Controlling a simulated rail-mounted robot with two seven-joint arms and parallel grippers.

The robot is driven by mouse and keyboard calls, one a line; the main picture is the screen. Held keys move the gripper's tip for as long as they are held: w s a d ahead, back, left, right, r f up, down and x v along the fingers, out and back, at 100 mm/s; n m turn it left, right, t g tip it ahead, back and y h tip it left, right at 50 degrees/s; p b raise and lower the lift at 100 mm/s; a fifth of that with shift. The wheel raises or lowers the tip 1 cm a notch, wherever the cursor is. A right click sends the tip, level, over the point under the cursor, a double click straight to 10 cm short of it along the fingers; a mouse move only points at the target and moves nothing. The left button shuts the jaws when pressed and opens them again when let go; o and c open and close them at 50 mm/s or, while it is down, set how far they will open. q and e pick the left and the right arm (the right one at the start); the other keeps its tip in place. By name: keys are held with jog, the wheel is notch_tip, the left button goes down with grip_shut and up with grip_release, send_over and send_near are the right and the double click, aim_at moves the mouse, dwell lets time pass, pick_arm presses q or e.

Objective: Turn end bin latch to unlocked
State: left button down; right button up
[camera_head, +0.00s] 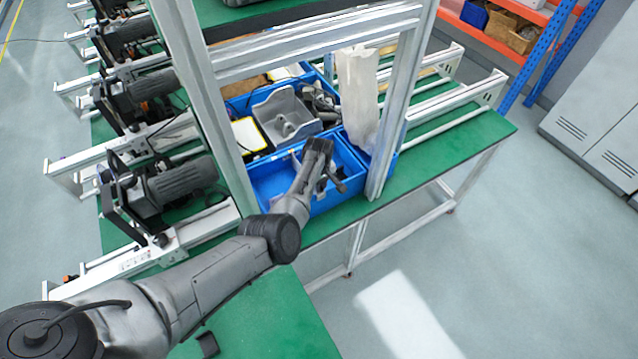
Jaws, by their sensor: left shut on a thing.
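The blue end bin (268,183) stands on the green bench, near its front edge, inside the grey metal frame. My left arm reaches in from the lower left, and my left gripper (331,180) is over this bin, toward its right side. The gripper is shut on a small part that seems to be the bin latch. The fingers hide most of the latch, so I cannot tell which way it is turned. My right gripper is not in view.
Grey frame posts (398,110) stand either side of my left gripper. A grey moulded part (285,115) lies in a blue bin behind. A pale, sleeve-like piece (357,95) hangs at the right. Motor units (180,182) line the left.

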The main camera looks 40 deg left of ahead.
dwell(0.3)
pick_arm(q)
jog(key=c, duration=1.1)
grip_release()
jog(key=shift+r, duration=6.95)
